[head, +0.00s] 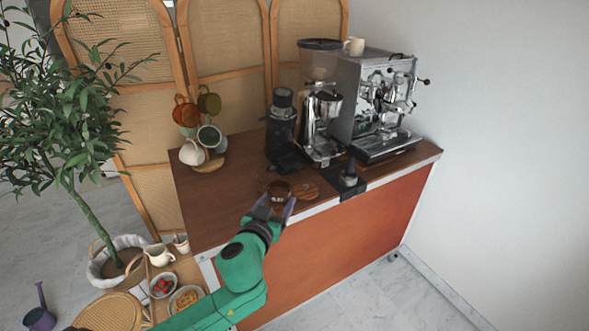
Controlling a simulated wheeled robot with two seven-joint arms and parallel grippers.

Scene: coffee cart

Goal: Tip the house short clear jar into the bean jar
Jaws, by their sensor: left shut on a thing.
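My left gripper (276,206) reaches in from the bottom of the head view to the cart's front edge. It is shut on a small clear jar with dark brown contents (279,190), which shows just beyond the fingertips and looks roughly upright. Whether the jar touches the counter is too small to tell. I cannot make out a separate bean jar; it may be hidden or one of the small items here. A round wooden piece (306,191) lies just right of the held jar. My right gripper is not in view.
The wooden counter (220,210) is clear at front left. Behind the gripper stand a black grinder (282,130), a chrome grinder (322,125) and an espresso machine (375,100). A tamper (348,172) stands on a black mat to the right. A mug tree (208,165) stands at left.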

